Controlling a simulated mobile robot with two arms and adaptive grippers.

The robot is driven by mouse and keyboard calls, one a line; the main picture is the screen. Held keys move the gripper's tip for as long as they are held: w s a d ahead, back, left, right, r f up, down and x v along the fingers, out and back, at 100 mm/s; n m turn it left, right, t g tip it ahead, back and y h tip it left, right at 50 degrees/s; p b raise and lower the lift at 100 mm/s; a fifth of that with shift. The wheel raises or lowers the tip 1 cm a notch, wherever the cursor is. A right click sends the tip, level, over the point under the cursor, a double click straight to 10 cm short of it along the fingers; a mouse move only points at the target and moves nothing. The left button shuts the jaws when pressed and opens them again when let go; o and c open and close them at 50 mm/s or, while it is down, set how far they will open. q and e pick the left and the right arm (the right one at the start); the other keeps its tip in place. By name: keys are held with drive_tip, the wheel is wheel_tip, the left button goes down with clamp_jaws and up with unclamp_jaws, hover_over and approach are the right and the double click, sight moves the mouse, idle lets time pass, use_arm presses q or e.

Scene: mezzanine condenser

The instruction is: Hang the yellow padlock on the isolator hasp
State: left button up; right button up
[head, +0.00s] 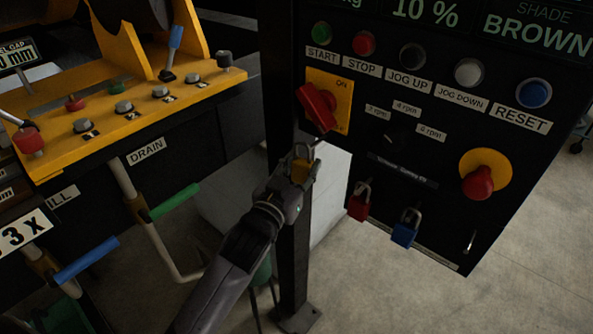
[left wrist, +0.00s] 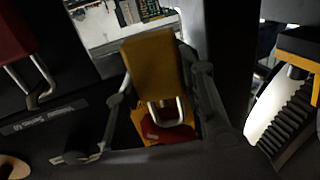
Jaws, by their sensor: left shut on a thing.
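The yellow padlock (head: 301,168) is in my left gripper (head: 298,178), just below the isolator on the panel's left edge. In the left wrist view, the yellow padlock (left wrist: 152,68) sits between the two fingers (left wrist: 158,90), its shackle toward the isolator. The isolator has a red handle (head: 317,107) on a yellow plate (head: 343,97) marked ON; the red handle also shows in the left wrist view (left wrist: 167,132). The hasp is too small to make out clearly, and I cannot tell whether the shackle touches it. My right gripper is out of view.
A red padlock (head: 359,203) and a blue padlock (head: 405,229) hang low on the black panel (head: 440,185). A red emergency button (head: 478,182) is at right. Left stand a yellow machine frame (head: 130,120) and pipes with a green handle (head: 175,202) and a blue handle (head: 86,260).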

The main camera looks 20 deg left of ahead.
use_arm(q)
drive_tip(key=shift+w+d+f+b, duration=0.2)
drive_tip(key=shift+w+d, duration=0.05)
drive_tip(key=shift+w, duration=0.45)
drive_tip(key=shift+w+d+f+b, duration=0.2)
drive_tip(key=shift+w+d, duration=0.05)
drive_tip(key=shift+w, duration=0.4)
drive_tip(key=shift+w+d+f+b, duration=0.2)
drive_tip(key=shift+w+d, duration=0.05)
drive_tip(key=shift+w, duration=0.45)
drive_tip(key=o, duration=1.3)
drive_tip(key=shift+f, duration=0.1)
